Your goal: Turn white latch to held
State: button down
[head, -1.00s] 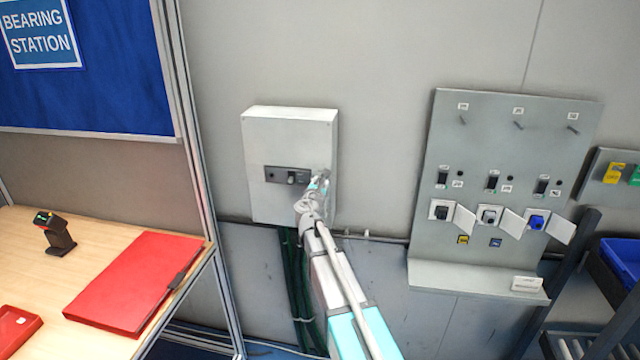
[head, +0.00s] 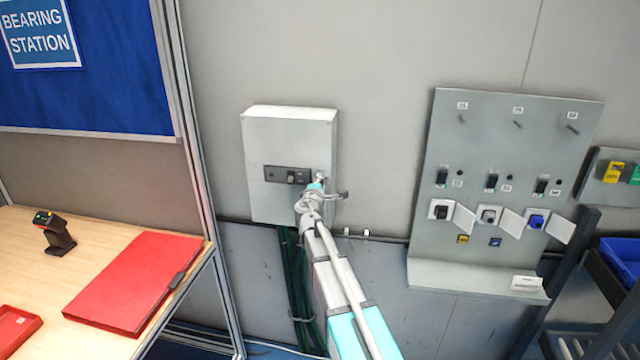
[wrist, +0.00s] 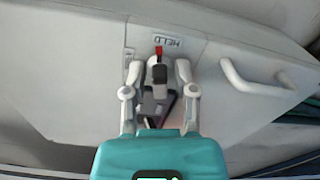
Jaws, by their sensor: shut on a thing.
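A pale grey box (head: 288,140) is fixed to the wall with a dark switch plate (head: 287,175) on its front. My gripper (head: 318,186) is at the box's lower right side in the head view and hides the latch there. In the wrist view my gripper (wrist: 158,72) has one finger on each side of the white latch (wrist: 157,62) and is shut on it. The latch's red tip (wrist: 158,50) points at the label HELD (wrist: 168,41), which reads upside down. A second small label (wrist: 129,57) lies left of the latch; its text is unreadable.
A white bar handle (wrist: 258,82) stands out right of the latch in the wrist view. Green cables (head: 293,275) run below the box. A grey switch panel (head: 515,140) is on the wall at right. A wooden table (head: 100,235) with a red folder (head: 133,282) stands at left.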

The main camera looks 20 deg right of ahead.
jog(key=shift+m, duration=1.6)
jog(key=c, duration=0.7)
grip_release()
jog(key=shift+f, duration=0.1)
jog(key=shift+s+a, duration=0.1)
jog(key=shift+s, duration=0.05)
jog(key=v, duration=1.1)
jog(key=shift+s+a, duration=0.15)
jog(key=shift+s, duration=0.2)
